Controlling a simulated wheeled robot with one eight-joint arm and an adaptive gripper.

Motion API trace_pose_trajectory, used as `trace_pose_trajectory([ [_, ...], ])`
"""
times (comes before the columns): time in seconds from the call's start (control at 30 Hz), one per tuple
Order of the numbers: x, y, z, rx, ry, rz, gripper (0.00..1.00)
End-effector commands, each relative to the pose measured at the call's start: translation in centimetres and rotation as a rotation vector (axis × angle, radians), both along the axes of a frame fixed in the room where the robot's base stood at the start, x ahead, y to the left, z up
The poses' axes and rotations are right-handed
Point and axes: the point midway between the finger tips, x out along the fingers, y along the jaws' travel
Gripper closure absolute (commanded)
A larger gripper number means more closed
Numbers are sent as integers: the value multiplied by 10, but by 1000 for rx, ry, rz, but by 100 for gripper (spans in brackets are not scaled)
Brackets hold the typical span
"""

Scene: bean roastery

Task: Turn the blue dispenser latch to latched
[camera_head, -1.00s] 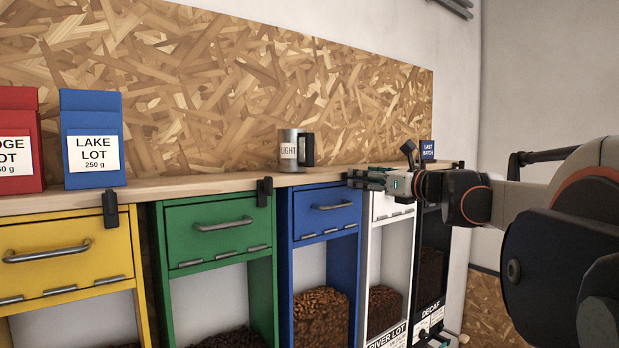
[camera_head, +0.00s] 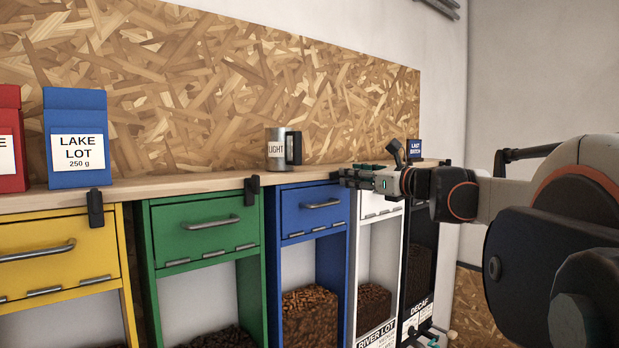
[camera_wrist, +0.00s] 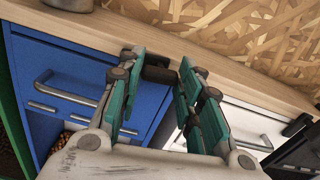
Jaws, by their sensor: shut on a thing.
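The blue dispenser (camera_head: 310,209) stands under the wooden counter with its front flap closed. It also shows in the wrist view (camera_wrist: 88,82). Its black latch (camera_wrist: 158,74) is at the top right corner, by the counter's front edge. My gripper (camera_head: 348,179) is at that corner, and in the wrist view its two teal fingers are shut on the latch, one on each side. The gripper hides the latch in the head view. The latch's angle is hard to tell.
The green dispenser (camera_head: 200,229) is on the left and the white one (camera_head: 378,207) on the right. A metal mug (camera_head: 276,150) labelled LIGHT stands on the counter (camera_head: 210,184) above the blue dispenser. A blue LAST BATCH block (camera_head: 414,148) stands farther right.

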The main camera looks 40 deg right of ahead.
Motion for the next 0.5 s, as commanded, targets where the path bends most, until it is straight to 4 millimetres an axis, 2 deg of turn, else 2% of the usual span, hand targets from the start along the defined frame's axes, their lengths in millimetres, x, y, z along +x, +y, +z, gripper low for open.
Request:
trace_pose_trajectory([
  [0.5, 0, 0, -1, -461, -36, 0, 91],
])
